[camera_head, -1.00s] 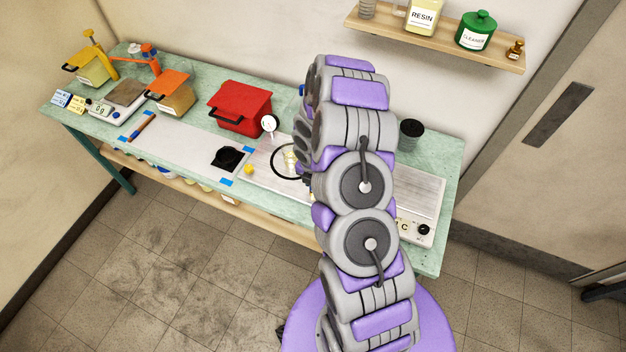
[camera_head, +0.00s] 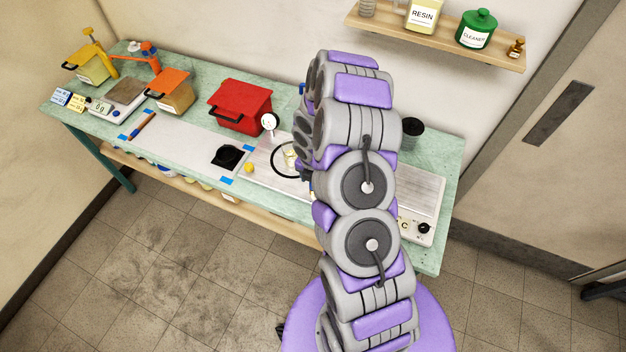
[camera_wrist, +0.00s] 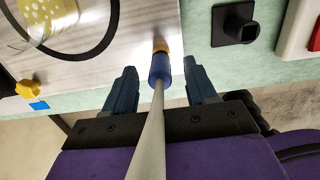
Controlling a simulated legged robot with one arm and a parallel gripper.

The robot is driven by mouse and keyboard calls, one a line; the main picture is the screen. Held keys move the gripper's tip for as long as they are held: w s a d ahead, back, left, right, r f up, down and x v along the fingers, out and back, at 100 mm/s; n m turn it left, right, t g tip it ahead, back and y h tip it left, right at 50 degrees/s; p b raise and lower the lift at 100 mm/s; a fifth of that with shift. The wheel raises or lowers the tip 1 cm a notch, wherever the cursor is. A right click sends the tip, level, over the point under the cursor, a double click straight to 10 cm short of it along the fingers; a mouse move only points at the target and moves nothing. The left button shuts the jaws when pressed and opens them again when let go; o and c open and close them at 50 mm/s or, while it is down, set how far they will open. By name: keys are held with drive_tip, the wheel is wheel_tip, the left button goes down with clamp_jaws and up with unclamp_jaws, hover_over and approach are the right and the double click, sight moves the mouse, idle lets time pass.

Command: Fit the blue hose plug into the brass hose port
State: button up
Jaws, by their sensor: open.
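The blue hose plug (camera_wrist: 160,70) is in the middle of the wrist view, on the end of a pale hose (camera_wrist: 151,135) that runs down toward the camera. Its front end meets the brass hose port (camera_wrist: 160,47) in line, at the edge of the metal plate. I cannot tell how deep the plug sits. My gripper (camera_wrist: 160,82) is open, with one dark finger on each side of the plug and a visible gap to both. In the head view my arm hides the plug, the port and most of the gripper.
A dark square block (camera_wrist: 234,26) stands right of the port. A red box (camera_head: 240,105) and dial gauge (camera_head: 269,122) stand farther left on the bench.

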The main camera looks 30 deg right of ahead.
wheel_tip(320, 180, up, 16)
drive_tip(key=shift+s+a, duration=0.3)
drive_tip(key=shift+a, duration=0.1)
drive_tip(key=shift+f, duration=0.1)
idle(0.4)
drive_tip(key=s+a+r+m+g+b, duration=0.1)
drive_tip(key=s+a+r+m+b, duration=0.25)
drive_tip(key=s+m, duration=0.3)
drive_tip(key=s+a+r+m+b, duration=0.3)
drive_tip(key=s+a+r+m, duration=0.15)
drive_tip(key=s, duration=0.25)
drive_tip(key=s+a+m+b, duration=0.2)
drive_tip(key=s+m, duration=0.5)
drive_tip(key=s, duration=0.2)
drive_tip(key=s+a+m+g+b, duration=0.1)
drive_tip(key=s+a+m+b, duration=0.2)
drive_tip(key=s+m, duration=0.4)
drive_tip(key=shift+s+a+f+m+y, duration=0.2)
drive_tip(key=shift+s+m+y, duration=0.1)
drive_tip(key=shift+s, duration=0.8)
drive_tip(key=shift+c, duration=0.3)
